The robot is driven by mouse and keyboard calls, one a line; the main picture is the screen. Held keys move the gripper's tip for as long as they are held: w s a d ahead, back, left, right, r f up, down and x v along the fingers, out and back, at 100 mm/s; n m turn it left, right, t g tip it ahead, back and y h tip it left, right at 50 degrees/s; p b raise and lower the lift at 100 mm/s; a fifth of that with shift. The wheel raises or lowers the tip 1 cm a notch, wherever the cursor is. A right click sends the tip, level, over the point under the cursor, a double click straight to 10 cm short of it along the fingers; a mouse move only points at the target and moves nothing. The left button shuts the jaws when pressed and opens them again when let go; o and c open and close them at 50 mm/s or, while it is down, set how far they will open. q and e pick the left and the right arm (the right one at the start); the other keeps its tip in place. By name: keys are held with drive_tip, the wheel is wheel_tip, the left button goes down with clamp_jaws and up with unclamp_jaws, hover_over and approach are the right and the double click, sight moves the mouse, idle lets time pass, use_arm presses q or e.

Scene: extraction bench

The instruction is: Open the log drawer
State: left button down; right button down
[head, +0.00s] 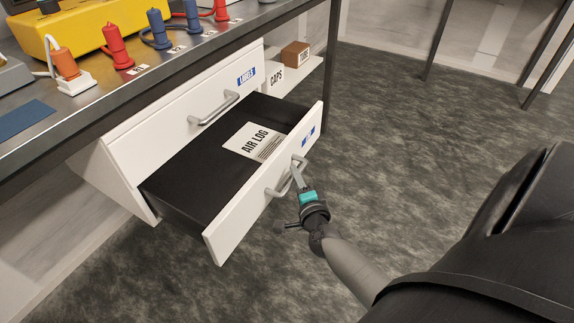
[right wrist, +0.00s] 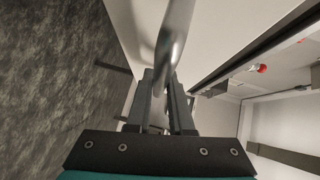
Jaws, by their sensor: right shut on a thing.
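The lower drawer (head: 225,232), with a white front and dark inside, stands pulled well out from the cabinet under the bench. A sheet marked AIR LOG (head: 254,142) lies inside it. A blue label (head: 308,136), partly unreadable, is on its front. My right gripper (head: 298,178) is shut on the drawer's metal handle (head: 283,188). In the right wrist view the handle (right wrist: 172,45) passes between the fingers of the gripper (right wrist: 162,85). My left gripper is in neither view.
The upper drawer, labelled LABELS (head: 160,125), is shut, with its own handle (head: 214,108). A shelf marked CAPS (head: 277,76) holds a small brown box (head: 296,54). Coloured plugs and a yellow case (head: 75,25) stand on the bench top. The floor (head: 400,130) right of the drawer is clear.

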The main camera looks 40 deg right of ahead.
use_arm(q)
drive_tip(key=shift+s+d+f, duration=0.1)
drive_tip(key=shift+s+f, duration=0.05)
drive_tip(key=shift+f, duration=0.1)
use_arm(e)
drive_tip(key=s+d, duration=0.2)
drive_tip(key=s, duration=0.5)
drive_tip(key=shift+d, duration=0.4)
drive_tip(key=c, duration=0.8)
unclamp_jaws()
use_arm(q)
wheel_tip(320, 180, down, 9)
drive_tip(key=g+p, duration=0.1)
drive_tip(key=p, duration=0.3)
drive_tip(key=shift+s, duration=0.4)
use_arm(e)
drive_tip(key=v, duration=1.5)
drive_tip(key=shift+s, duration=0.15)
drive_tip(key=shift+a+f, duration=0.1)
